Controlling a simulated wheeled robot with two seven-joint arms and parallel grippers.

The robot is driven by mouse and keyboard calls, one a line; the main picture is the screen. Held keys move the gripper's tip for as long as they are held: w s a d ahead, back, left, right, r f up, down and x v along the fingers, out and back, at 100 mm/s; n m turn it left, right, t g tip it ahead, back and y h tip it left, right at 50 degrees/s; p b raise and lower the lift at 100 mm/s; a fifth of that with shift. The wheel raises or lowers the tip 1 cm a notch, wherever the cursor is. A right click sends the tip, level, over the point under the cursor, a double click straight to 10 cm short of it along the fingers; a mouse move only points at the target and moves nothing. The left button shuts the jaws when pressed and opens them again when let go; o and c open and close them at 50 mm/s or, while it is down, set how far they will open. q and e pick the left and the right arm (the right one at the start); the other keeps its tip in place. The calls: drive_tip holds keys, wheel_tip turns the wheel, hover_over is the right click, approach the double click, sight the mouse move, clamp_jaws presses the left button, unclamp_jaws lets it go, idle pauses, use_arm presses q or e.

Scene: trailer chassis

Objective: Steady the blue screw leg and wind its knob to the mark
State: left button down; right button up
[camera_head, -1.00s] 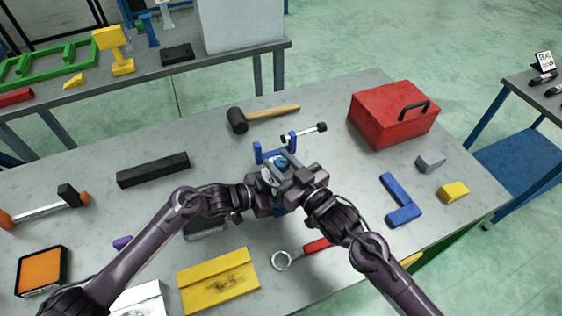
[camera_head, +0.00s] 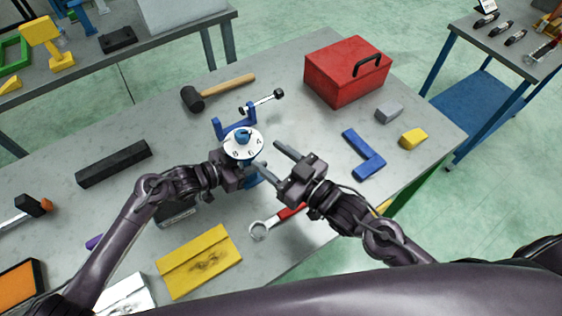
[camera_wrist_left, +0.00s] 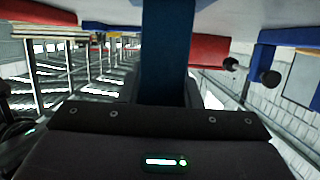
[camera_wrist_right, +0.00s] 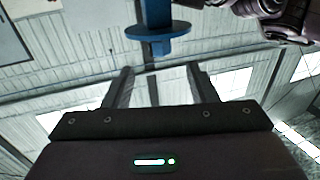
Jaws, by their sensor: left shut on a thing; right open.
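The blue screw leg (camera_head: 256,178) stands upright by the blue bracket, partly hidden by my left gripper. On its top is a white dial (camera_head: 243,147) with black numbers, and a blue knob (camera_head: 243,135) at its middle. My left gripper (camera_head: 249,173) is shut on the leg below the dial. The blue post (camera_wrist_left: 167,50) fills the left wrist view's middle. My right gripper (camera_head: 266,154) is open and empty, just right of the dial. In the right wrist view, a blue post with a round disc (camera_wrist_right: 157,31) lies beyond its fingers. I cannot read a mark on the dial.
The blue bracket (camera_head: 226,127) with a screw handle stands behind the dial.

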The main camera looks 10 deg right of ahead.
sight(241, 164)
drive_tip(key=shift+v, duration=1.2)
use_arm(q)
drive_tip(key=c, duration=0.8)
unclamp_jaws()
drive_tip(key=shift+o, duration=0.2)
drive_tip(key=p+v, duration=0.2)
drive_tip(key=v, duration=0.1)
drive_tip(key=shift+p+v, duration=1.1)
drive_tip(key=shift+v, duration=0.9)
drive_tip(key=shift+s+a+r, duration=0.1)
drive_tip(key=shift+a+r, duration=0.1)
drive_tip(key=shift+a, duration=0.35)
use_arm(e)
wheel_tip(241, 164, up, 4)
drive_tip(key=shift+a+r, duration=0.1)
drive_tip(key=shift+r, duration=0.15)
